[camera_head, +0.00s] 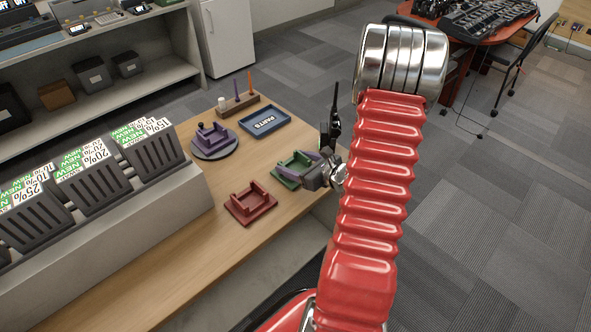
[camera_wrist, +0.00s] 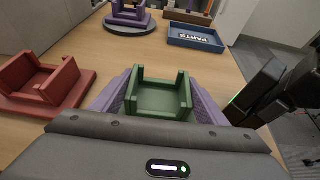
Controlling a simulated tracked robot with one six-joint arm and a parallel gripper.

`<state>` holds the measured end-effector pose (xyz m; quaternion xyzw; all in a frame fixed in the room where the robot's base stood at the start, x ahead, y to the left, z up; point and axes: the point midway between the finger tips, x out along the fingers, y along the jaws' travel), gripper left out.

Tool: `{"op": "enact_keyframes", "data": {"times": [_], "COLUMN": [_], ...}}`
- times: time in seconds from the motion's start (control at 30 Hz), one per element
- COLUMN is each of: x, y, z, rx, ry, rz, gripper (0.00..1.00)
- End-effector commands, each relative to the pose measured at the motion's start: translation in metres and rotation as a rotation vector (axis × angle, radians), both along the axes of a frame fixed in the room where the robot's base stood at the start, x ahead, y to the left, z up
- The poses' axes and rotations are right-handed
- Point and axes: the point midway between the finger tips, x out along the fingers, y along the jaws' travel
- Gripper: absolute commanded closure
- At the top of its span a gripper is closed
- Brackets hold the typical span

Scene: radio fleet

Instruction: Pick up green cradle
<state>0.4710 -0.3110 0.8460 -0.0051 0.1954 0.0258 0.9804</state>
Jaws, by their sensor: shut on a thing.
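The green cradle (camera_head: 287,182) is at the right edge of the wooden table in the head view. It also shows upright in the middle of the wrist view (camera_wrist: 158,98). My gripper (camera_head: 301,168) is shut on it, with a purple finger along each side, as the wrist view shows (camera_wrist: 158,88). I cannot tell whether the cradle rests on the table or is slightly above it. The near part of the cradle is hidden behind the gripper body in the wrist view.
A red cradle (camera_head: 250,203) lies close by to the left. A purple cradle (camera_head: 211,137) sits on a round grey stand. A blue PARTS tray (camera_head: 265,123) and a wooden pen block (camera_head: 238,105) stand behind. A black radio (camera_head: 334,128) is close at the right.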

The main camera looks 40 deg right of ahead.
Motion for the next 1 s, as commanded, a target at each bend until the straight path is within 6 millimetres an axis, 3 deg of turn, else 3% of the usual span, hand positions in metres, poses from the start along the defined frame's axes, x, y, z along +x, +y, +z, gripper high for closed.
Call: {"op": "enact_keyframes", "data": {"times": [0.67, 1.0], "x": [0.0000, 0.0009], "y": [0.0002, -0.0009], "z": [0.0000, 0.0034], "rx": [0.000, -0.003], "ry": [0.000, -0.006], "rz": [0.001, 0.000], "gripper": [0.95, 0.95]}}
